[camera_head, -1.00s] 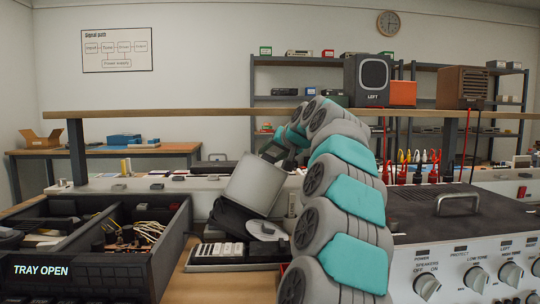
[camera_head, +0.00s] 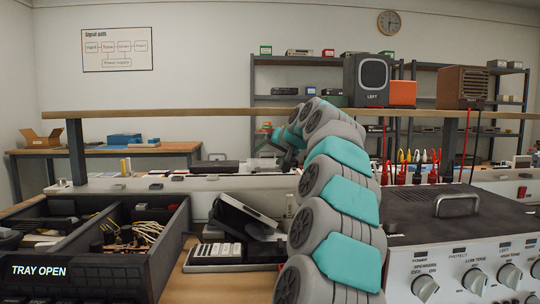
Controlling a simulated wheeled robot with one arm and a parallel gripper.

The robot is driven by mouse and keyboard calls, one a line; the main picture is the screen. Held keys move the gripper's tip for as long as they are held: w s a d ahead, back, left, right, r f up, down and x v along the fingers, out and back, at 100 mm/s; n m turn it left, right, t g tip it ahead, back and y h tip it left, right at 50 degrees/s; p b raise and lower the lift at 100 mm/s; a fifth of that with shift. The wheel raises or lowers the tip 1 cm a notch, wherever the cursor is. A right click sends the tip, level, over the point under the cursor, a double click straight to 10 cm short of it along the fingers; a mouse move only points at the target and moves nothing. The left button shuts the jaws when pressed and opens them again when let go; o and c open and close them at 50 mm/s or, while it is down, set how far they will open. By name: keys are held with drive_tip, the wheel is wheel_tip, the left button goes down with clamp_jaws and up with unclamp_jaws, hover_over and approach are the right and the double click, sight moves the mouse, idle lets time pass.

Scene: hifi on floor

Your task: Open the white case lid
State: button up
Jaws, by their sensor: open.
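A small case (camera_head: 240,222) with a dark body stands on the bench left of my arm. A tilted slab with a pale edge and a dark face, which looks like its lid (camera_head: 247,208), sits over it, sloping down to the right. I cannot tell how the lid is hinged. My gripper (camera_head: 264,145) is at the far end of my arm, above and behind the case, small in view. It is open and apart from the lid. My arm hides the area right of the case.
An open tray (camera_head: 160,244) of parts with a "TRAY OPEN" label stands at left. A large amplifier (camera_head: 425,255) with knobs and a top handle (camera_head: 457,204) fills the right. A wooden shelf (camera_head: 220,113) crosses above the bench. White keys (camera_head: 217,249) lie in front of the case.

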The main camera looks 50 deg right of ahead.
drive_tip(key=b+v, duration=0.1)
drive_tip(key=v, duration=0.6)
drive_tip(key=shift+s+r, duration=0.2)
drive_tip(key=shift+s, duration=0.1)
drive_tip(key=shift+a, duration=0.1)
drive_tip(key=shift+c, duration=0.2)
